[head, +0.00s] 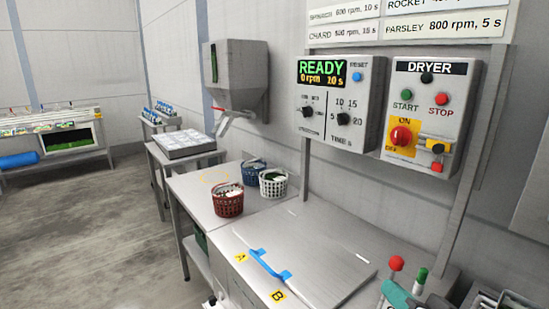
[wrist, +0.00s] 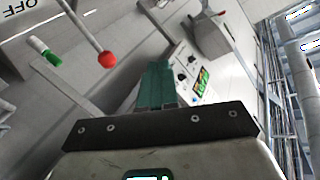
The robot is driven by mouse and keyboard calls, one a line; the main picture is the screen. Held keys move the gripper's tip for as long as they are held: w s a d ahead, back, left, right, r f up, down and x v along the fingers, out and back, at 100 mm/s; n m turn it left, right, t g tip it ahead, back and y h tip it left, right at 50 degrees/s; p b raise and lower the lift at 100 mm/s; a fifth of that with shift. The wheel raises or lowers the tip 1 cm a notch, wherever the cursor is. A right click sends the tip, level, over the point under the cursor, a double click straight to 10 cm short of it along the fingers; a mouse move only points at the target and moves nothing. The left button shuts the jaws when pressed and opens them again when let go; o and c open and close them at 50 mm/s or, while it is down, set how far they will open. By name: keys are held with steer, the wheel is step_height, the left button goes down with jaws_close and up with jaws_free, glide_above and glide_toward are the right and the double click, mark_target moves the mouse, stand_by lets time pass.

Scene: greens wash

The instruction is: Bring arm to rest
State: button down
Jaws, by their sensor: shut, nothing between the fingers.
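My gripper (wrist: 158,85) shows in the wrist view with its teal fingers together and nothing between them. It is in free air, tilted in that view. A teal part at the bottom right of the head view (head: 398,295) looks like part of my gripper, mostly cut off by the frame edge. It appears close to a red-knobbed lever (head: 396,264) and a green-knobbed lever (head: 420,275). Both knobs also show at the upper left of the wrist view, the red one (wrist: 107,60) and the green one (wrist: 37,44), apart from the fingers.
The dryer lid (head: 310,262) is down, with a blue handle (head: 268,265). The display (head: 321,72) reads READY, 0 rpm, 10 s. Red (head: 229,202), blue (head: 253,172) and white (head: 273,182) baskets stand on the steel table. The control panel (head: 430,110) rises behind; open floor (head: 90,220) lies left.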

steer(key=s+d+f+n+g+h, duration=0.1)
steer(key=s+f+g, duration=0.2)
steer(key=s+f, duration=0.35)
steer(key=s+d+f+n+g+h, duration=0.1)
steer(key=s+d+f+n+g, duration=0.2)
steer(key=f, duration=0.6)
steer(key=s+d+f+g, duration=0.1)
steer(key=s+f+g, duration=0.3)
steer(key=s, duration=0.6)
steer(key=s+d+f+g+h, duration=0.1)
steer(key=s+f+g, duration=0.3)
steer(key=s+f, duration=0.4)
steer(key=s, duration=0.3)
steer(key=shift+s+f, duration=0.2)
steer(key=shift+f, duration=0.2)
